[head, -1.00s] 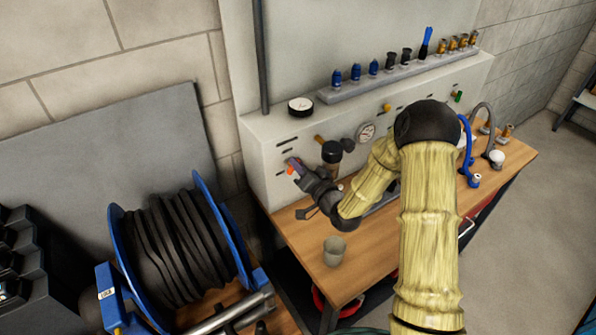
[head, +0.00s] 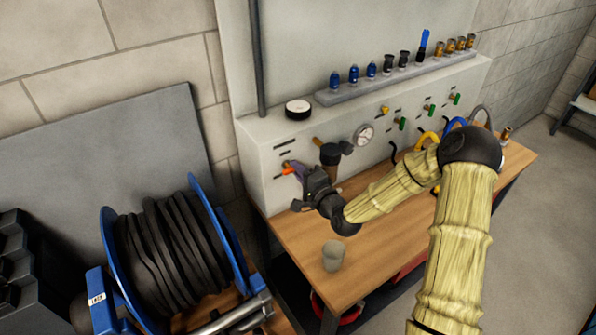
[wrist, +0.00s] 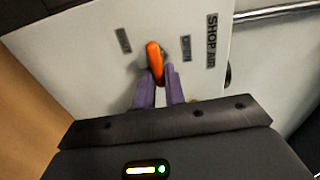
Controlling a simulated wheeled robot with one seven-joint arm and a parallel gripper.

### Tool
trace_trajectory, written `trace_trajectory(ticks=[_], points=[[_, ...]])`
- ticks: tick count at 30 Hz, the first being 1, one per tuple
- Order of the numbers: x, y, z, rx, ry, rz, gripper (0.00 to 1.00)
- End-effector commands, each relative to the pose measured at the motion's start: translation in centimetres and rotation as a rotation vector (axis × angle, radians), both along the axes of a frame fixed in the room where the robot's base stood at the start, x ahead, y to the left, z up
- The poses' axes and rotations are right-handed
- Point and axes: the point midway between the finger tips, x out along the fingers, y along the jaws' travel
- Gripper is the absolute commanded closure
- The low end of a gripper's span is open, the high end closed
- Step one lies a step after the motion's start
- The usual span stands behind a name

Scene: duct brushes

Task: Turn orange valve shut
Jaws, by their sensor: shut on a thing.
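The orange valve (head: 287,171) is a small lever on the left part of the pale panel's front. It also shows in the wrist view (wrist: 155,58), where its long end points away from my gripper, between two small dark labels. My gripper (head: 295,168) is at the valve, its purple fingers (wrist: 160,92) on either side of the lever's near part and closed on it. The lever's base is partly hidden by the fingers. The label to its right seems to read OPEN (wrist: 187,47); the left label (wrist: 123,40) is too blurred to read. A SHOP AIR label (wrist: 212,40) stands farther right.
A black regulator (head: 330,155) and a gauge (head: 364,134) sit right of my gripper. A grey cup (head: 333,254) stands on the wooden bench (head: 385,235) below my wrist. A blue hose reel (head: 178,245) is at the left. The bench's middle front is mostly clear.

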Motion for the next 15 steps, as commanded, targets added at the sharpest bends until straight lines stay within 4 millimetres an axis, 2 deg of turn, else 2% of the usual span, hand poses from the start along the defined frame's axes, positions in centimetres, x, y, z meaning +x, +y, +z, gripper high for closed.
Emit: trace_trajectory(ticks=[15], points=[[-0.09, 0.01, -0.26, 0.027, 0.024, 0.001, 1.00]])
